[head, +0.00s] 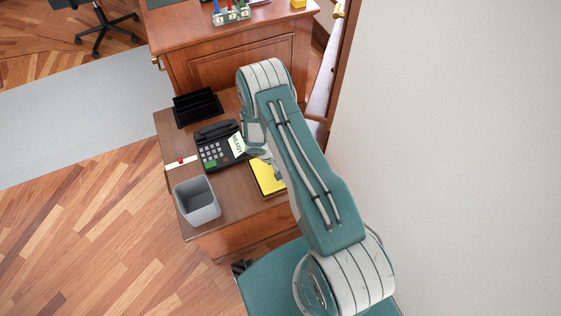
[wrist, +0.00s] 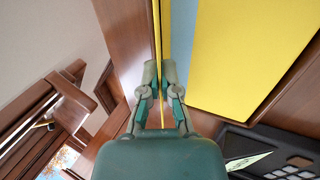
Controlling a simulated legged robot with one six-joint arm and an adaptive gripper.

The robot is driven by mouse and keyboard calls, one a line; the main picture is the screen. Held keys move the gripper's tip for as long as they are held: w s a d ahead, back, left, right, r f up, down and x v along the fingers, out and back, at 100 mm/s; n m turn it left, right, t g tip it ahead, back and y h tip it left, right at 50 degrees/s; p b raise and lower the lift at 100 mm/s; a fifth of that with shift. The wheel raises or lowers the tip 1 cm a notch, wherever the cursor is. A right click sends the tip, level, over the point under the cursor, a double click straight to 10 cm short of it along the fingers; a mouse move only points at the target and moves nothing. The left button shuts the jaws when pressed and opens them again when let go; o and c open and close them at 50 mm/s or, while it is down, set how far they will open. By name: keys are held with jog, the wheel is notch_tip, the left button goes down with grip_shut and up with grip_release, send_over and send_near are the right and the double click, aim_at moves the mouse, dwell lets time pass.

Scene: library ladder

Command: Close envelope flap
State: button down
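The yellow envelope (head: 265,175) lies on the wooden desk beside the telephone, partly hidden by my arm in the head view. In the wrist view the envelope's yellow body (wrist: 250,45) fills the upper right, with a blue-grey strip along its left side. The flap (wrist: 160,40) stands up and shows nearly edge-on as a thin yellow strip. My gripper (wrist: 160,75) has its two fingers close together, one on each side of the flap, and appears shut on it. In the head view the fingertips are mostly hidden by the arm.
A black telephone (head: 218,147) stands left of the envelope, with a grey bin (head: 197,201) at the desk's front left. A black organizer (head: 197,107) is behind. A white wall (head: 450,130) runs along the right.

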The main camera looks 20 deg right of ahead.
jog(key=h, duration=0.1)
jog(key=a+f+h, duration=0.1)
jog(key=h, duration=0.1)
jog(key=shift+a, duration=0.15)
jog(key=shift+a+f+h, duration=0.2)
jog(key=shift+f+h, duration=0.05)
jog(key=shift+h, duration=0.75)
jog(key=shift+a+f+h, duration=0.2)
jog(key=shift+h, duration=0.8)
jog(key=c, duration=0.9)
grip_release()
jog(key=shift+o, duration=0.2)
jog(key=shift+a, duration=0.1)
jog(key=shift+v, duration=3.95)
jog(key=shift+f, duration=0.15)
